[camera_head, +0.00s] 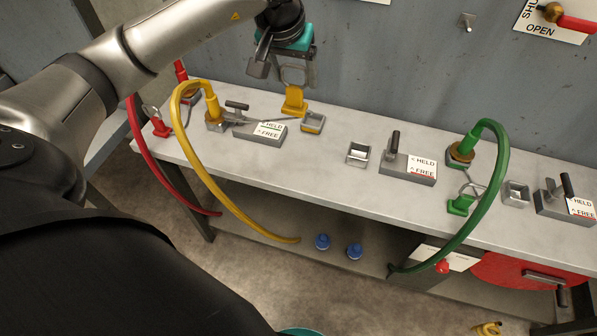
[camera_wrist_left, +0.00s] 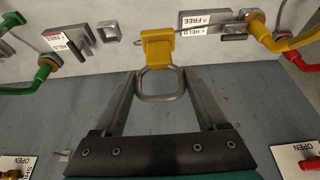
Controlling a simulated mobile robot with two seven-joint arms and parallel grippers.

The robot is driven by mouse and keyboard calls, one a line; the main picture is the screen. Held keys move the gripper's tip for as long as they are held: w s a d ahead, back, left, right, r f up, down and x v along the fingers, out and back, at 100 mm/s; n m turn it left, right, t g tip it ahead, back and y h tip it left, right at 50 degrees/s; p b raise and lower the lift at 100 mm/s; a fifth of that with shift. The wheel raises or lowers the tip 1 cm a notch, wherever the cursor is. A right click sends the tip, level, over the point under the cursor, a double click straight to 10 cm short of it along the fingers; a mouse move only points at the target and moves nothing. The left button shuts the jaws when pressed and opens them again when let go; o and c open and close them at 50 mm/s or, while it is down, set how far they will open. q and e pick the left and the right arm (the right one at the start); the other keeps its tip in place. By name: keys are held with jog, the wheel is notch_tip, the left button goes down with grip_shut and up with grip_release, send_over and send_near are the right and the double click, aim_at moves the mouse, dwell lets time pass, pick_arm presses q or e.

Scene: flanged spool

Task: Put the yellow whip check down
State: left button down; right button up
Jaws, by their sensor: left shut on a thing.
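The yellow whip check (camera_head: 294,101) is a yellow block with a metal loop on top and a thin cable running toward the yellow hose (camera_head: 184,110). My left gripper (camera_head: 284,76) is shut on its loop. The left wrist view shows the loop between the two fingers (camera_wrist_left: 161,84), with the yellow block (camera_wrist_left: 158,46) beyond the fingertips. The block is at the back of the grey bench (camera_head: 335,185), just behind a square metal holder with yellow inside (camera_head: 312,122). I cannot tell whether it touches the bench. My right gripper is not in view.
A lever clamp with a HELD/FREE label (camera_head: 260,132) stands left of the holder. An empty square holder (camera_head: 358,153) and another lever clamp (camera_head: 408,167) are to the right. A green hose (camera_head: 497,170) arches farther right. A red hose (camera_head: 150,165) hangs left.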

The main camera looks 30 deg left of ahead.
pick_arm(q)
jog(key=shift+d+f, duration=0.1)
jog(key=shift+f, duration=0.2)
jog(key=shift+f+b, duration=0.85)
jog(key=shift+f, duration=8.85)
jog(key=shift+f, duration=0.2)
grip_release()
jog(key=shift+r, duration=0.1)
